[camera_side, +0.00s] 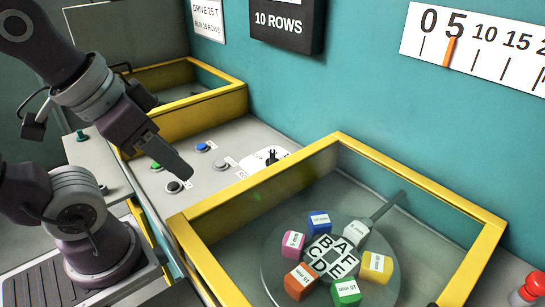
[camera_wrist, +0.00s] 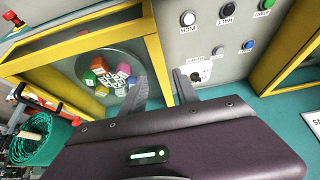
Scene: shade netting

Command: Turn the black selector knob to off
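The black selector knob (camera_side: 272,157) stands on a white plate (camera_side: 255,160) on the grey panel by the teal wall. It also shows in the wrist view (camera_wrist: 195,76), just right of the right finger and partly covered. The plate's marks are too small to read, so I cannot tell its setting. My gripper (camera_side: 187,173) is above the panel, left of the knob and apart from it in the side view. In the wrist view my gripper (camera_wrist: 158,70) has two spread fingers with nothing between them.
A yellow-framed glass case (camera_side: 340,136) holds several coloured blocks on a disc, right of the panel. Green (camera_side: 156,165), blue (camera_side: 202,147), grey (camera_side: 222,165) and black (camera_side: 174,187) buttons sit near my gripper.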

